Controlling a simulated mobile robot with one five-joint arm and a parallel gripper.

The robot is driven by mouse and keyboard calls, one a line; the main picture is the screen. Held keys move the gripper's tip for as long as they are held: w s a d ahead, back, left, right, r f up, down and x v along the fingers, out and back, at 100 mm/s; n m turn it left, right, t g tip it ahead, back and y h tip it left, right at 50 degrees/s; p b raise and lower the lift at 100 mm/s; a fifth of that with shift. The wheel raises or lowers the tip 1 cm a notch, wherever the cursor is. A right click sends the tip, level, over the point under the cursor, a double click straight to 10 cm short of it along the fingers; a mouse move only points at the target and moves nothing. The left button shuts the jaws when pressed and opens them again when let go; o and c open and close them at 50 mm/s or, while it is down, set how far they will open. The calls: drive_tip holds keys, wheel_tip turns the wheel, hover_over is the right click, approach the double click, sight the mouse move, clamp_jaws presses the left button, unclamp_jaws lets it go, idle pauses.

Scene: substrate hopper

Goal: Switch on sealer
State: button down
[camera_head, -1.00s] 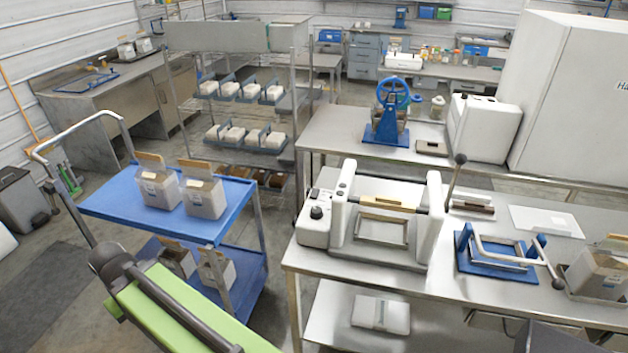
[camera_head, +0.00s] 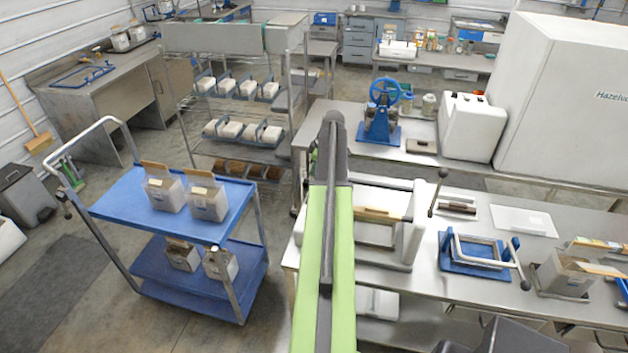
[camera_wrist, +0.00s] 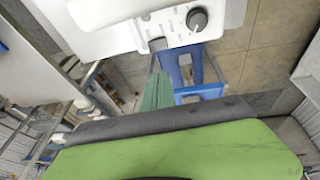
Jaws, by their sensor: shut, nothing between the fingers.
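The sealer, a white machine with a metal frame, stands on the steel table. Its right end (camera_head: 406,240) shows beside my green arm, which hides its left control end in the head view. The wrist view shows the white control panel (camera_wrist: 172,28) at the top, with a black round knob (camera_wrist: 197,19) and a small dark switch-like part (camera_wrist: 157,43) near its lower edge. I cannot make out the gripper in the head view.
A blue press frame (camera_head: 475,266) and a carton in a holder (camera_head: 562,272) stand right of the sealer. A blue cart (camera_head: 125,205) with cartons is at left. A blue-wheeled device (camera_head: 382,112) stands on the back table.

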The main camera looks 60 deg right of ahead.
drive_tip(key=shift+s+d+r, duration=0.1)
drive_tip(key=shift+s+d, duration=0.4)
drive_tip(key=shift+d, duration=0.1)
drive_tip(key=b+x, duration=1.2)
drive_tip(key=x, duration=0.1)
drive_tip(key=shift+s+d+b, duration=0.2)
drive_tip(key=shift+d+b, duration=0.2)
drive_tip(key=shift+d, duration=0.05)
drive_tip(key=shift+d+f+b, duration=0.25)
drive_tip(key=shift+f+b, duration=0.15)
drive_tip(key=shift+f, duration=0.1)
drive_tip(key=shift+r, duration=0.1)
